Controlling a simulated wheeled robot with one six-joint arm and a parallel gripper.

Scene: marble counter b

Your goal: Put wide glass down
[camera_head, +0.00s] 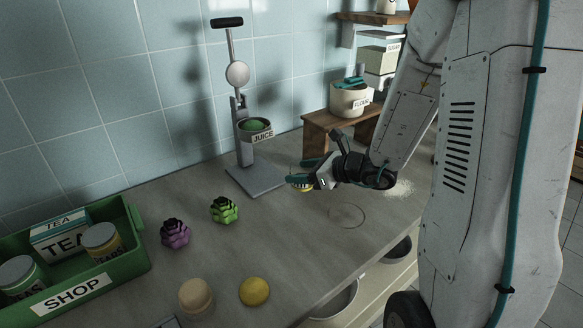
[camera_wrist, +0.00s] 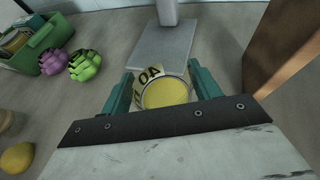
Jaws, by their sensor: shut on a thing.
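The wide glass (camera_wrist: 167,92) is a round vessel with a yellow inside and a pale label with dark letters, seen from above in the wrist view. My gripper (camera_wrist: 162,82) has its teal fingers on either side of it and is shut on it. In the head view my gripper (camera_head: 303,172) is over the counter, right of the juicer base, and only a small yellow part of the glass (camera_head: 303,187) shows below the fingers. I cannot tell whether the glass touches the counter.
The juicer (camera_head: 257,182) stands close to the left of the gripper. A wooden riser (camera_head: 318,124) with a flour pot (camera_head: 348,100) is behind. Counter in front is clear.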

